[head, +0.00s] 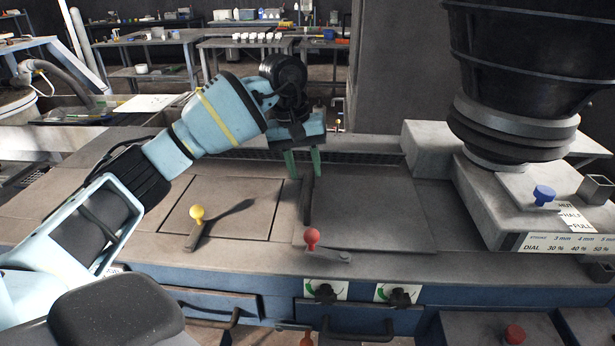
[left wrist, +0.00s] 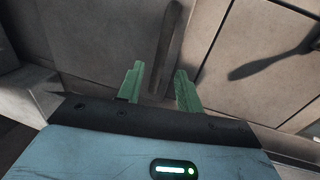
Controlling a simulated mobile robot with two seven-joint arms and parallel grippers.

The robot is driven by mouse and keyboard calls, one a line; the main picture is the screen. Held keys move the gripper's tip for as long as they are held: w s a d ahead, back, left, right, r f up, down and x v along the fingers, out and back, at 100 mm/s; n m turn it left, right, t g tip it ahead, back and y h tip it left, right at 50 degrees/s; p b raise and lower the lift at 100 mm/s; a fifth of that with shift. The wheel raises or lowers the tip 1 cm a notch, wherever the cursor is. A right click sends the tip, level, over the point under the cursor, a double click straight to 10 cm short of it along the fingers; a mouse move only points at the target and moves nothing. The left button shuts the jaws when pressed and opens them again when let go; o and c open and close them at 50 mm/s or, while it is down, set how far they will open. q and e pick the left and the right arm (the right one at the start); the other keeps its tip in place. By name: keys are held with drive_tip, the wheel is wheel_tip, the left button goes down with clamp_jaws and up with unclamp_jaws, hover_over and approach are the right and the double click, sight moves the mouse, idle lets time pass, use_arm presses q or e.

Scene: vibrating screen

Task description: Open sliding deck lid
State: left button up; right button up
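The deck lid (head: 375,215) looks like a flat grey panel right of centre on the machine's deck. A dark upright bar handle (head: 307,200) runs along its left edge and also shows in the left wrist view (left wrist: 168,45). My left gripper (head: 303,168) has green fingers pointing down at the far end of this bar. In the left wrist view the fingers (left wrist: 160,72) are apart, with the bar showing between and beyond them. I cannot tell whether they touch it. My right gripper is not in view.
A black hopper (head: 520,75) and a block with a blue knob (head: 544,195) stand at the right. Drawers line the front.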

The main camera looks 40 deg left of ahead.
sight(309, 184)
use_arm(q)
drive_tip(key=shift+w+d+f, duration=0.1)
drive_tip(key=shift+d+f, duration=0.05)
drive_tip(key=shift+f, duration=0.65)
drive_tip(key=shift+w+d+f, duration=0.1)
drive_tip(key=shift+d+f, duration=0.05)
drive_tip(key=shift+f, duration=0.6)
clamp_jaws()
